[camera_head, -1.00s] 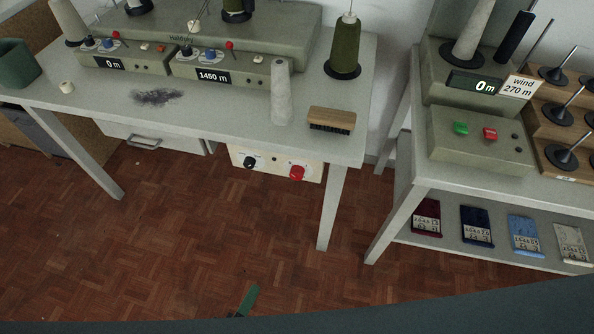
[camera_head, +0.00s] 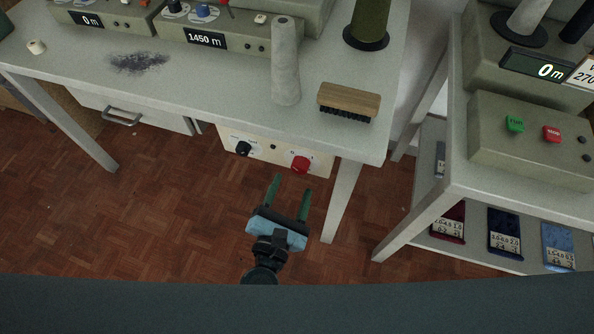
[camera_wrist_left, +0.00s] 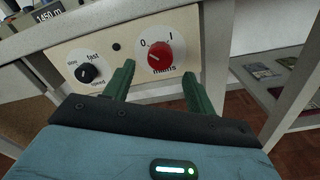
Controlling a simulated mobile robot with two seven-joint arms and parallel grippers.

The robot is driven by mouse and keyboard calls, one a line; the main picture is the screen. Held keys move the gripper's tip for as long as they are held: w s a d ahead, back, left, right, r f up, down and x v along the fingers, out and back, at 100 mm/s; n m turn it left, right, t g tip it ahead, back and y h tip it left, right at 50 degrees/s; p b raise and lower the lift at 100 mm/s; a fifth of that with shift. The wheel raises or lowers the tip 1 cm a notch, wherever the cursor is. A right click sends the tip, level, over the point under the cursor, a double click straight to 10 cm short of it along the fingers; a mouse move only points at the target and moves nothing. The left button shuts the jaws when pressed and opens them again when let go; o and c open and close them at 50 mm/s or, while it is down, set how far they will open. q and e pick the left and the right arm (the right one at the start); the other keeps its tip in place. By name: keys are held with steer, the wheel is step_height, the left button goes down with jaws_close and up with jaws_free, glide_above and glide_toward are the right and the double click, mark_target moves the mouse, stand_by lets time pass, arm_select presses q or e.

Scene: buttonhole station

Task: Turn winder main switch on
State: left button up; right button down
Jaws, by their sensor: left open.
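The main switch is a red rotary knob (camera_head: 300,165) on a cream panel (camera_head: 262,150) under the front edge of the left table. In the left wrist view the knob (camera_wrist_left: 160,51) sits on a white disc marked 0, I and "mains". A small pale mark shows on the knob, near the 0 side; its exact setting is hard to tell. My left gripper (camera_head: 291,185) is open and empty, just in front of and below the knob. In the left wrist view its green fingers (camera_wrist_left: 158,70) point at the panel, spread to either side below the knob, apparently not touching it.
A black speed knob (camera_wrist_left: 89,73) is left of the switch on the same panel. A table leg (camera_head: 342,200) stands just right. A brush (camera_head: 348,102) and a grey cone (camera_head: 285,60) are on the tabletop above. A second table with green and red buttons (camera_head: 515,124) is at right.

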mark_target(298, 172)
arm_select(q)
steer(key=shift+x, duration=2.35)
arm_select(e)
steer(key=shift+w+a+r, duration=0.15)
arm_select(q)
steer(key=c, duration=1)
arm_select(e)
steer(key=shift+w, duration=0.15)
